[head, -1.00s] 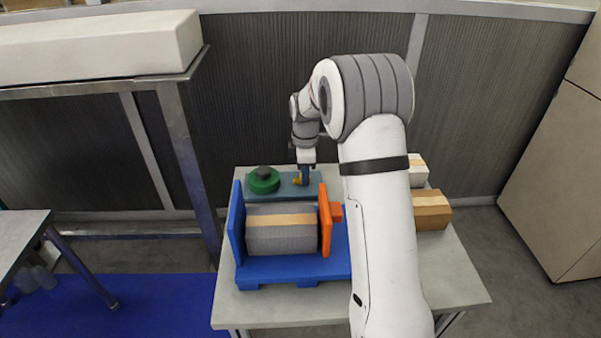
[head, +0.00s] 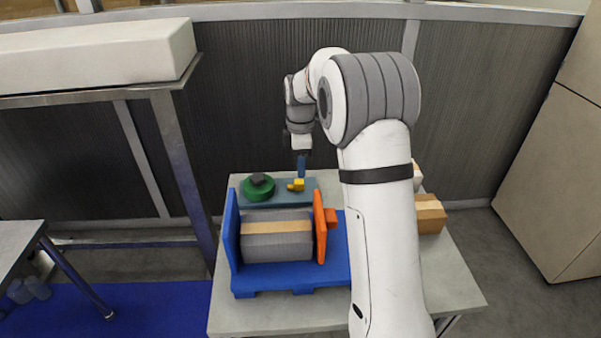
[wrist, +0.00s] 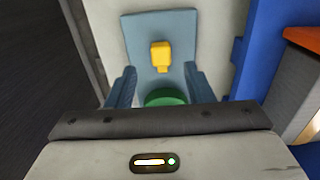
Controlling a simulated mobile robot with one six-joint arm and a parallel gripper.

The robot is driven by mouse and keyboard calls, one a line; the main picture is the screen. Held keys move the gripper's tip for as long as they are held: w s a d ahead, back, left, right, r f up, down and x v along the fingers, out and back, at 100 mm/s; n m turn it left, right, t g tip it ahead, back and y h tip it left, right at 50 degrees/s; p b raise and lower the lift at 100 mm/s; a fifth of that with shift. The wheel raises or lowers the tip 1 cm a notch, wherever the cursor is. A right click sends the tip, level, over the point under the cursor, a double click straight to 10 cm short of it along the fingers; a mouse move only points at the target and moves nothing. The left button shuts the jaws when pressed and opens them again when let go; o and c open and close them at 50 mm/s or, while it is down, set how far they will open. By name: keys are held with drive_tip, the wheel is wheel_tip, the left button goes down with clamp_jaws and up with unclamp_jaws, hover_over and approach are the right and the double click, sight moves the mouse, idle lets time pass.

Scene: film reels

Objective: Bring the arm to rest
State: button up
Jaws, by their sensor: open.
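My gripper (head: 301,166) hangs over the back of the table, pointing down, with blue fingers. It is open and empty. In the wrist view its two fingers (wrist: 160,88) stand apart. Below it is a yellow piece (head: 296,185) on a blue-grey plate (head: 285,198). The yellow piece also shows in the wrist view (wrist: 160,56), apart from the fingers. A green round piece (head: 259,189) with a dark top sits at the plate's left end; the wrist view shows part of it (wrist: 165,98) between the fingers.
A blue stand (head: 290,277) with an orange plate (head: 320,228) holds a grey roll (head: 277,246) with a tan band in front. Brown boxes (head: 430,215) stand at the table's right, partly behind my arm. A steel rack (head: 183,150) stands left. A wall is behind.

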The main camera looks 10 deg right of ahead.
drive_tip(key=shift+r, duration=0.8)
drive_tip(key=shift+s+r, duration=0.3)
drive_tip(key=shift+r, duration=0.05)
drive_tip(key=s+r+m+p, duration=0.1)
drive_tip(key=s+r+m, duration=0.2)
drive_tip(key=s, duration=0.2)
drive_tip(key=s+r+m+t+p, duration=0.1)
drive_tip(key=s+r+m, duration=0.2)
drive_tip(key=s, duration=0.3)
drive_tip(key=s+r+m, duration=0.2)
drive_tip(key=s+r, duration=0.1)
drive_tip(key=s, duration=0.3)
drive_tip(key=shift+d+m+p, duration=0.2)
drive_tip(key=shift+m+p, duration=0.2)
drive_tip(key=s+m, duration=0.1)
drive_tip(key=s, duration=0.1)
drive_tip(key=s+m, duration=0.1)
drive_tip(key=s, duration=0.1)
drive_tip(key=s+m+t+p, duration=0.1)
drive_tip(key=s, duration=0.2)
drive_tip(key=shift+r, duration=0.4)
drive_tip(key=s+f+m, duration=0.1)
drive_tip(key=s+m, duration=0.3)
drive_tip(key=s, duration=0.4)
drive_tip(key=shift+s+f+m+t+p, duration=0.3)
drive_tip(key=shift+f+m+p, duration=0.05)
drive_tip(key=shift+m+p, duration=0.1)
